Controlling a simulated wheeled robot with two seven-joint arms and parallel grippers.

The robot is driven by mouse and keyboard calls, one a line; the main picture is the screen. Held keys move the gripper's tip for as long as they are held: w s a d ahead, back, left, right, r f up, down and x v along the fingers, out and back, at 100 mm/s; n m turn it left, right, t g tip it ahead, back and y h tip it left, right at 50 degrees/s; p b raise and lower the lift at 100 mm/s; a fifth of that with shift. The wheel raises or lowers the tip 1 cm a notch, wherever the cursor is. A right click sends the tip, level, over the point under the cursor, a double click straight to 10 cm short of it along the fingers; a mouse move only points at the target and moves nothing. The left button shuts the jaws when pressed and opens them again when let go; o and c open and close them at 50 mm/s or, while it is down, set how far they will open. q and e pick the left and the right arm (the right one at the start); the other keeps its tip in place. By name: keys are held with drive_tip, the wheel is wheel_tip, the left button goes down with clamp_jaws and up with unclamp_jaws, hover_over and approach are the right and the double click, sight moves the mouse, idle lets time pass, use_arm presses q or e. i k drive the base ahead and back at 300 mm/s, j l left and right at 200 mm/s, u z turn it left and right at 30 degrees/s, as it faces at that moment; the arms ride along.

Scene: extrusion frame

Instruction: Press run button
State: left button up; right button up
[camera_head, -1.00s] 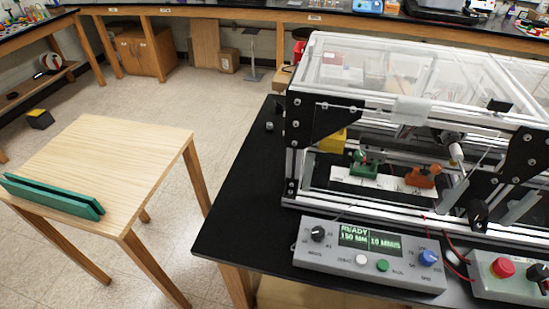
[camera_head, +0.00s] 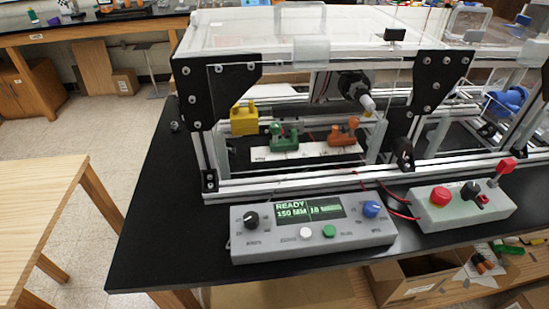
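A grey control box (camera_head: 262,249) sits on the black bench in front of the extrusion frame. Its lit display (camera_head: 310,210) reads READY, 150 MM, and a second value near 10. A green button (camera_head: 329,231) and a white button (camera_head: 305,232) are side by side below the display. A black knob (camera_head: 251,219) is at the left of the box and a blue knob (camera_head: 371,208) at the right. The small print by the buttons is too blurred to read. Neither of my grippers is in view.
The extrusion frame (camera_head: 300,187) with clear panels stands behind the box.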

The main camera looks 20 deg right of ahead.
sight(328, 231)
drive_tip(key=l+z, duration=0.1)
drive_tip(key=z, duration=0.85)
drive_tip(key=i+j, duration=0.05)
